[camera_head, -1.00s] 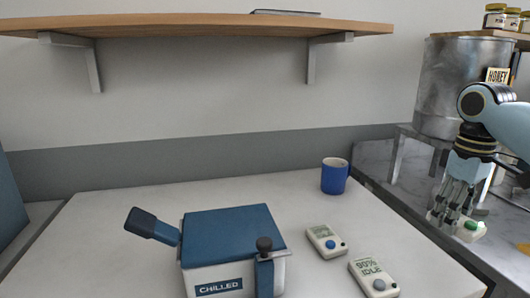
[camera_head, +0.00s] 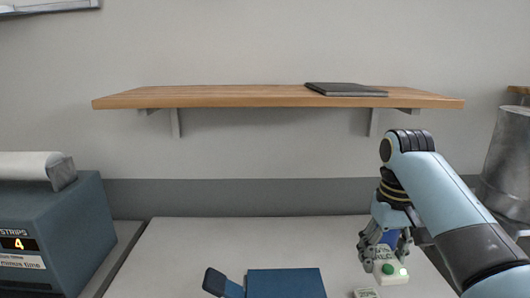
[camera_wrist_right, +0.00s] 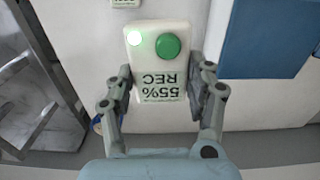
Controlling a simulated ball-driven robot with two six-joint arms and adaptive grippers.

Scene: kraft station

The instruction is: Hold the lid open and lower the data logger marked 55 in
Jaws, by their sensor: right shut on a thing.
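My right gripper (camera_head: 382,246) is shut on the data logger (camera_head: 391,273), a white unit with a green button. In the right wrist view the logger (camera_wrist_right: 158,65) reads "55% REC" and has a lit green light, with the right gripper's fingers (camera_wrist_right: 165,82) on its two sides. The blue lid (camera_head: 286,284) of the box lies to the left of the held logger in the head view, cut off by the bottom edge, and looks closed. The lid also shows at the upper right of the wrist view (camera_wrist_right: 268,40). My left gripper is not in view.
Another white logger (camera_head: 366,293) lies at the bottom edge. A dark blue handle (camera_head: 218,282) sticks out left of the lid. A blue machine (camera_head: 60,235) stands left; a wooden shelf (camera_head: 230,97) hangs above.

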